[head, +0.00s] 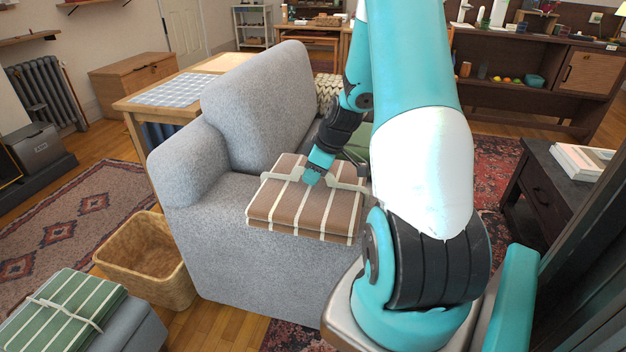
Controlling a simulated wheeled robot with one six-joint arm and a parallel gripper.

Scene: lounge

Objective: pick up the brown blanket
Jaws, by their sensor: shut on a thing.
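The brown blanket (294,212) is folded into a flat stack with pale stripes. In the head view it lies level at the near arm of the grey sofa (245,270), in the middle of the picture.
A wicker basket (148,262) stands on the floor left of the sofa. A green striped folded blanket (62,312) lies on a grey seat at the lower left. A dark side table (545,190) with books (583,163) stands at the right. A patterned rug (65,225) covers the left floor.

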